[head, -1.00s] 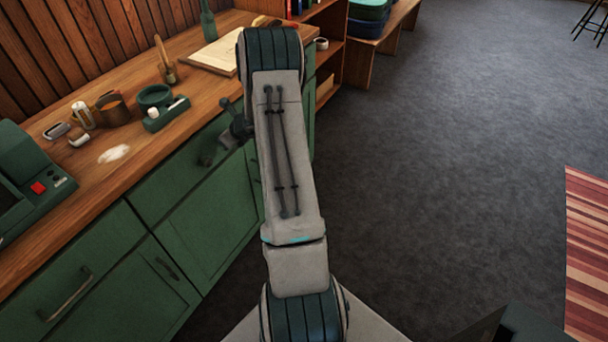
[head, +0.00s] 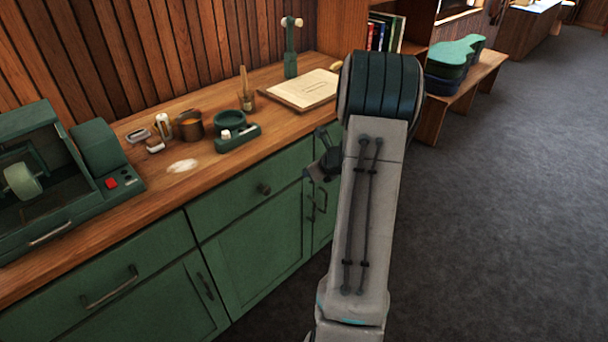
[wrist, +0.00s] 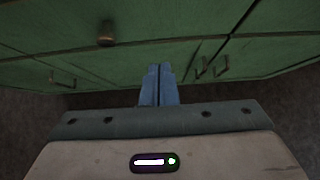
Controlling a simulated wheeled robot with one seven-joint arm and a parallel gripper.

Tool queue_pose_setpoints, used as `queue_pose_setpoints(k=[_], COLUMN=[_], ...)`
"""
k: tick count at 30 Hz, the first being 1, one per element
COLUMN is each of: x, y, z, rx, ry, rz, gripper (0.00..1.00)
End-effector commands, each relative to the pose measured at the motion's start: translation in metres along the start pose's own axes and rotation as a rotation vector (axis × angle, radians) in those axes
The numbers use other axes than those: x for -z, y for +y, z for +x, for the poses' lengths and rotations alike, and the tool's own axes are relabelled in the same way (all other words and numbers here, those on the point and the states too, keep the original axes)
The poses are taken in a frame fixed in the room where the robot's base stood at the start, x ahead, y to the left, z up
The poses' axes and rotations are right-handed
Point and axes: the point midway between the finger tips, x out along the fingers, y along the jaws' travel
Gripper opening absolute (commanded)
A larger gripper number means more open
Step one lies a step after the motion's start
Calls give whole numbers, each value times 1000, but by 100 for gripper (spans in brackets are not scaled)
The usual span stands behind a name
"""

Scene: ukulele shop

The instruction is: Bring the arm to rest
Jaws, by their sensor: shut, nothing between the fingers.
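My arm stands up in the middle of the head view, its grey link rising to a dark teal joint beside the green cabinet (head: 255,250). My gripper shows in the wrist view (wrist: 159,78); its two blue fingers are together with nothing between them. They point toward the green cabinet doors, which also show in the wrist view (wrist: 150,60). In the head view the gripper is mostly hidden behind the arm; a dark part of it shows at the cabinet front. It holds nothing.
The wooden counter (head: 220,170) bears a green machine (head: 50,180), a copper-coloured cup (head: 189,125), a green dish (head: 230,119) and a board with paper (head: 303,88). A bench (head: 465,85) with green cases (head: 455,55) stands at the back. The carpet (head: 500,200) at right is clear.

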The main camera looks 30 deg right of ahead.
Motion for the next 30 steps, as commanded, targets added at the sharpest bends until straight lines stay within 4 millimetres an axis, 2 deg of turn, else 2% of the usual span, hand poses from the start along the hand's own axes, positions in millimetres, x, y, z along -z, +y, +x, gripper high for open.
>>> queue_pose_setpoints(k=[9,11,13,17,21,26,30], x=[0,-4,-14,-42,-61,-62,-50], y=[0,6,21,76,149,220,268], z=[-8,-10,-15,-32,-63,-103,-142], rx=[0,-10,-35,-124,-247,-380,-490], ry=[1,2,5,19,34,45,54], rz=[-4,-35,-117,-408,-821,-1287,-1686], gripper=[0,0,0,0,0,0,0])
